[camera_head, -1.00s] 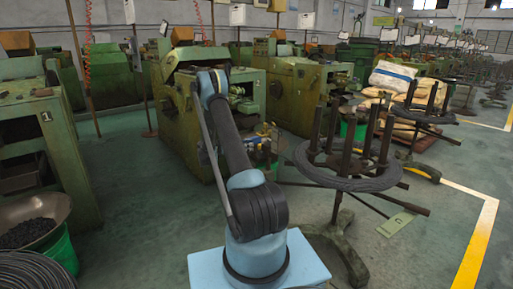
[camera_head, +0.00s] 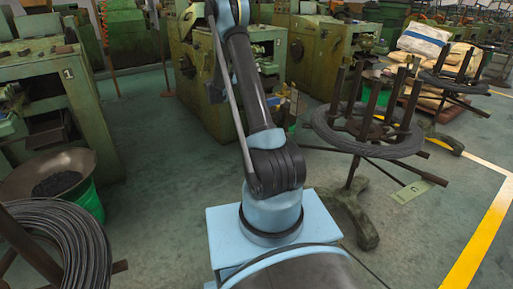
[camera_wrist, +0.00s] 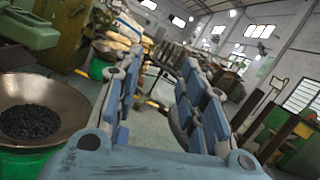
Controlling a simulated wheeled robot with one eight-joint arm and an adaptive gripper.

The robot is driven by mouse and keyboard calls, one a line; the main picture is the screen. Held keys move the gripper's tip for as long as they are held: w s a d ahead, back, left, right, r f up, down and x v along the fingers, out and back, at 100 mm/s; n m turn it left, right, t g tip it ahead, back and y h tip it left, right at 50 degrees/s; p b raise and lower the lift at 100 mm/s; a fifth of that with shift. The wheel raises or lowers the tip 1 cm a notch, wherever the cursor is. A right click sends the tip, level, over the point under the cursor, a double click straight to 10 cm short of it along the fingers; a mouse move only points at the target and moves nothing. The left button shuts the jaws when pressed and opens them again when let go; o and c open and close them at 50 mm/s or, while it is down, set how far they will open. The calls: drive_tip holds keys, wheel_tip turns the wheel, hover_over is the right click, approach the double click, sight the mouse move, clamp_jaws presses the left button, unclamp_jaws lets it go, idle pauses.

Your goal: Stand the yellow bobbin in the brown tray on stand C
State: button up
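The stand has several upright posts and carries a grey wire coil (camera_head: 325,129). I cannot make out the yellow bobbin or the brown tray with certainty. Small yellowish items (camera_head: 288,100) show beside the green machine behind my arm, too small to name. In the wrist view my gripper (camera_wrist: 160,72) has its two blue-padded fingers apart, with nothing between them. My gripper is beyond the top edge of the head view.
A green machine (camera_head: 190,75) stands behind my arm. Machine 1 (camera_head: 55,100) is at left. A bowl of dark pieces (camera_head: 85,160) sits on a green bucket (camera_head: 92,205), near a wire coil (camera_head: 75,240). A second coil stand (camera_head: 455,82) is at right. Open floor (camera_head: 160,190) lies left of my arm.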

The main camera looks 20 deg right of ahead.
drive_tip(key=a+r+n+t+y, duration=0.4)
drive_tip(key=r+n+t, duration=0.2)
drive_tip(key=r+n, duration=0.3)
drive_tip(key=a+r+n+t+y, duration=0.4)
drive_tip(key=r+n+t+y, duration=0.15)
drive_tip(key=r+n, duration=0.35)
drive_tip(key=s+a+r+n+y, duration=0.1)
drive_tip(key=s+a+n+y, duration=1)
drive_tip(key=n, duration=0.3)
drive_tip(key=s+a+f+n+g+y, duration=0.1)
drive_tip(key=s+f+n+g, duration=0.5)
drive_tip(key=s, duration=0.5)
drive_tip(key=s+a+f+n+g+y, duration=0.15)
drive_tip(key=s+f+n, duration=0.25)
drive_tip(key=s+f, duration=0.55)
drive_tip(key=s+d+f+n+g+h, duration=0.1)
drive_tip(key=s+d+f+g, duration=0.1)
drive_tip(key=s, duration=0.7)
drive_tip(key=s+d+f+n+g+h, duration=0.1)
drive_tip(key=s+d+f+n+g, duration=0.1)
drive_tip(key=s+f, duration=0.5)
drive_tip(key=s+d+f+n+g+h, duration=0.1)
drive_tip(key=s+d+f+g, duration=0.3)
drive_tip(key=s, duration=0.8)
drive_tip(key=shift+s+d+f+n+g+h, duration=0.25)
drive_tip(key=shift+s+f+n+g+h, duration=0.15)
drive_tip(key=shift+n, duration=0.2)
